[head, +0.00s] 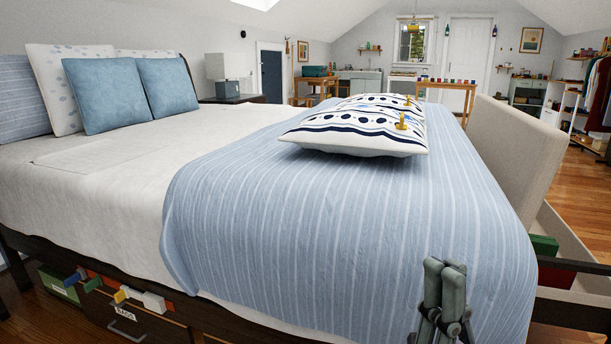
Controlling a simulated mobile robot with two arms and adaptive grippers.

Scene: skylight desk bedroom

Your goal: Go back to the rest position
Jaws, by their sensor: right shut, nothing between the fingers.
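My right gripper (444,285) shows at the bottom right of the head view, pointing up. Its two grey fingers are together, with nothing between them. It is in front of the near right corner of the bed, before the blue striped blanket (330,215); I cannot tell whether it touches the blanket. My left gripper is not in view.
Patterned pillows (358,132) with small yellow objects (402,122) lie on the blanket. Under the bed is a drawer (125,318) with boxes and blocks above it. A beige panel (515,145) stands at the bed's foot.

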